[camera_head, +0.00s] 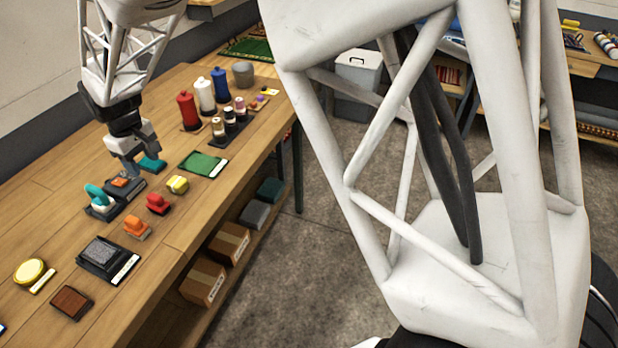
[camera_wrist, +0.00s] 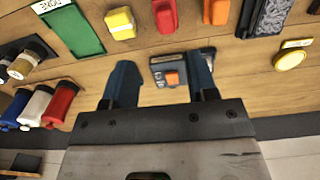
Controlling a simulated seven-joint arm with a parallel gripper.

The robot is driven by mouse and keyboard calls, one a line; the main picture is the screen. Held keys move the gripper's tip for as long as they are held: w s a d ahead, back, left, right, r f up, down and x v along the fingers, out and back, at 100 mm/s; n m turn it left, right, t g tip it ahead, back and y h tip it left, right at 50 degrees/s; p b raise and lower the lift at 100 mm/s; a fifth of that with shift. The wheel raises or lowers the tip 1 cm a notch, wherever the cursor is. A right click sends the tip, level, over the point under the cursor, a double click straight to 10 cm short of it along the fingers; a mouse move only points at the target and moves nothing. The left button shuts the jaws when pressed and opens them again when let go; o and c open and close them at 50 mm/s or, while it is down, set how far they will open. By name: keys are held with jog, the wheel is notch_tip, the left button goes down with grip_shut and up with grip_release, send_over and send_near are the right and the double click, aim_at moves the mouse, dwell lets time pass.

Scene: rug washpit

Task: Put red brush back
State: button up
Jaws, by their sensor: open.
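The red brush (camera_head: 157,203) stands on the wooden bench, between a yellow brush (camera_head: 177,184) and an orange brush (camera_head: 136,227). In the wrist view the red brush (camera_wrist: 165,15) is at the top edge, partly cut off. My gripper (camera_head: 133,170) is open over the bench, behind the row of brushes. In the wrist view its two fingers (camera_wrist: 162,80) stand apart.
A green pad (camera_head: 203,163), bottles (camera_head: 187,110) and a dark grey block (camera_head: 103,255) occupy the bench. Bare wood lies around the orange brush.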

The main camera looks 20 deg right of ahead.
jog(key=s+d+r+m, duration=0.2)
jog(key=s+d+r, duration=0.25)
jog(key=d, duration=0.25)
jog(key=s+d+r+m+t, duration=0.1)
jog(key=s+d+r, duration=0.2)
jog(key=s+d, duration=0.25)
jog(key=s+d+r+m, duration=0.2)
jog(key=s+d+r, duration=0.2)
jog(key=d, duration=0.4)
jog(key=s+d+m, duration=0.2)
jog(key=s+d, duration=0.3)
jog(key=s, duration=0.5)
jog(key=s+d+m+t, duration=0.1)
jog(key=s+d+m, duration=0.1)
jog(key=s+d, duration=0.4)
jog(key=s, duration=0.4)
jog(key=shift+f+t, duration=0.15)
jog(key=shift+t, duration=0.15)
